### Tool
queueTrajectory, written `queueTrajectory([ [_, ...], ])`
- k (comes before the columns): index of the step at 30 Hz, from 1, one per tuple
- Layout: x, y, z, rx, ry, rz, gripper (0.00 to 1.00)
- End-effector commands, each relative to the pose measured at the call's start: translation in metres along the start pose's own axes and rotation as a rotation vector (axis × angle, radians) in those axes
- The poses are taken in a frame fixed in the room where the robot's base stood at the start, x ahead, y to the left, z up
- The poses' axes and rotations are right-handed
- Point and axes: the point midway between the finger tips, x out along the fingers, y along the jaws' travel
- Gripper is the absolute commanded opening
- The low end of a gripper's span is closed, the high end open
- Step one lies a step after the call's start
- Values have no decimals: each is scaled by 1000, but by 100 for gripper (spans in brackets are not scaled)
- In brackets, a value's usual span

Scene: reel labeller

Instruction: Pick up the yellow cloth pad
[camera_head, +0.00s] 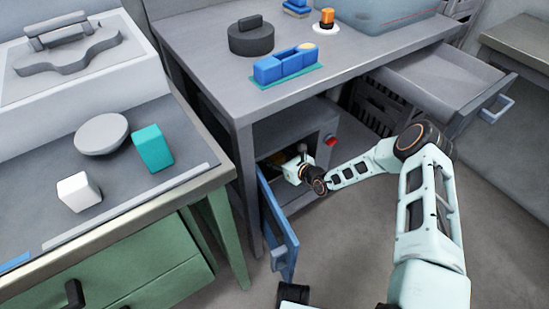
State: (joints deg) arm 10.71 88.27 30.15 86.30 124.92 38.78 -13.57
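My gripper (286,166) reaches into the dark opening of the grey cabinet (318,142) under the grey table. Its fingertips are lost in shadow, so I cannot tell whether they are open or shut. A small dull-yellow patch (279,158) shows in the dark beside the gripper. It may be the yellow cloth pad, but it is too small and dark to be sure. I cannot tell whether the gripper touches it. The blue cabinet door (279,225) stands open.
An open grey drawer (445,82) juts out above my arm. A green-fronted bench (140,259) with a white block (78,192) and teal block (153,148) stands left. Open floor lies right.

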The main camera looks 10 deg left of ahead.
Motion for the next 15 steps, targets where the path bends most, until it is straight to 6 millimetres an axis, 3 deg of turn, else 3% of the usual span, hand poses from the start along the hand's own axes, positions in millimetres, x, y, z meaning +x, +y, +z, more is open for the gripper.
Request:
queueTrajectory([
  [3, 0, 0, 0, 0, 0, 0, 26],
  [15, -5, 0, 6, -1, 1, 0, 26],
])
